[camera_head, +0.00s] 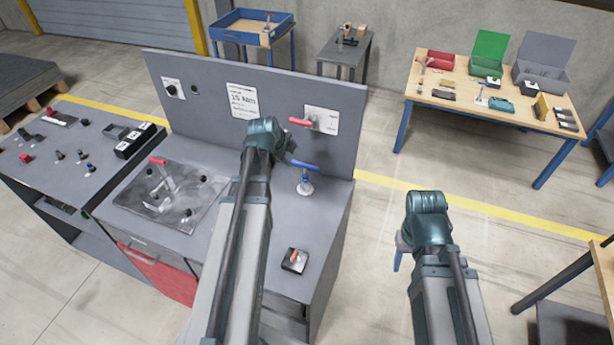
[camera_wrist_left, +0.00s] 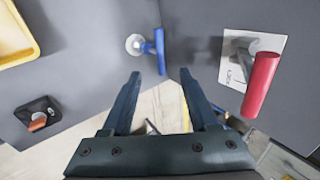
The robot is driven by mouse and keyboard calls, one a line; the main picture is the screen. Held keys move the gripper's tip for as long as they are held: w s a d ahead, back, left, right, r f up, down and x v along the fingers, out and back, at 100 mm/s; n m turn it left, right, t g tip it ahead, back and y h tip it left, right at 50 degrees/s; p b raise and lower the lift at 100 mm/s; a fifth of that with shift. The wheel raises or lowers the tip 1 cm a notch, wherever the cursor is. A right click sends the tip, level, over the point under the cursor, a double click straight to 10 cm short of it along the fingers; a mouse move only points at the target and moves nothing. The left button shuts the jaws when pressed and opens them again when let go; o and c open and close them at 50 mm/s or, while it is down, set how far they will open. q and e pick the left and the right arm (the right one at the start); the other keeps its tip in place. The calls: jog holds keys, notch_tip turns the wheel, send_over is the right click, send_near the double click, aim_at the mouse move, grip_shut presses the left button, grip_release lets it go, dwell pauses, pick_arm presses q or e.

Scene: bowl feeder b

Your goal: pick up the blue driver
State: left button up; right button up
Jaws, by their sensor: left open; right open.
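The blue driver (camera_head: 305,167) has a T-shaped blue handle and stands upright in a pale round base on the grey bench, to the right of my left gripper. In the left wrist view the blue driver (camera_wrist_left: 160,50) is just beyond the fingertips, between their lines and apart from them. My left gripper (camera_wrist_left: 157,74) is open and empty; in the head view my own wrist mostly hides its fingers. My right gripper (camera_head: 399,255) is open, hangs beside the bench over the floor, and holds nothing that I can see.
A red handle (camera_head: 299,121) sticks out from a white plate on the bench's back panel (camera_head: 200,85), close to my left gripper. A black block with an orange piece (camera_head: 295,257) sits at the bench's front right. A yellow tray (camera_wrist_left: 28,50) shows in the wrist view.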

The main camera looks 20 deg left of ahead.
pick_arm(q)
jog(key=b, duration=0.7)
send_near(304, 165)
jog(key=x, duration=0.3)
jog(key=shift+w+a+f, duration=0.2)
jog(key=shift+a+f, duration=0.05)
jog(key=shift+a, duration=0.15)
jog(key=shift+f, duration=0.1)
jog(key=b+x, duration=0.4)
jog(key=x, duration=0.1)
jog(key=shift+d+f, duration=0.1)
jog(key=shift+d, duration=0.2)
grip_shut()
